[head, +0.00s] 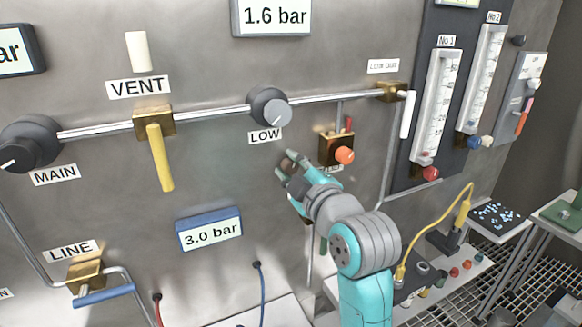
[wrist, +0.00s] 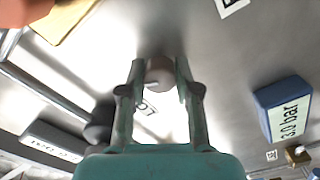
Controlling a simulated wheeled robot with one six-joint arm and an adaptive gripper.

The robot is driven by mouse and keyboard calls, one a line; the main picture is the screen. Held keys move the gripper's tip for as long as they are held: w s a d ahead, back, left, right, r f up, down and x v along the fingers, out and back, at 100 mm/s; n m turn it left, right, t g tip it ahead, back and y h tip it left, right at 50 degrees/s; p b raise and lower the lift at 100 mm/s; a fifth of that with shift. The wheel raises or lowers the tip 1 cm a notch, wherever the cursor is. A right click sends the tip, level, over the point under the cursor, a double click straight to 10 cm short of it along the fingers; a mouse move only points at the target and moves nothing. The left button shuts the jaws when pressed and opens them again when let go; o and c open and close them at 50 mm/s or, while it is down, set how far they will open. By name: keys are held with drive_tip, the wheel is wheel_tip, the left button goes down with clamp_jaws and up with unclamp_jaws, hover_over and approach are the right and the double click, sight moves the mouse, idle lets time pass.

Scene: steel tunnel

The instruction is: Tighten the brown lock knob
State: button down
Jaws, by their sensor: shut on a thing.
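The brown lock knob (wrist: 160,73) is a small round knob on the steel wall. In the wrist view it sits between the two fingers of my gripper (wrist: 160,82), near their tips. My gripper is shut on it, with a finger on each side. In the head view my gripper (head: 286,172) reaches the wall below the LOW dial, and only part of the brown knob (head: 289,162) shows past the fingers. A partly hidden label (wrist: 147,107) shows between the fingers. The knob's angle cannot be read.
The orange knob (head: 344,155) on a brass block is close right of my gripper. The grey LOW dial (head: 268,106) is above, on a metal pipe. The yellow VENT handle (head: 160,158) hangs further left.

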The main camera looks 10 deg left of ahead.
drive_tip(key=shift+f+n, duration=0.1)
drive_tip(key=shift+n, duration=2.1)
drive_tip(key=c, duration=0.8)
unclamp_jaws()
drive_tip(key=v, duration=1.2)
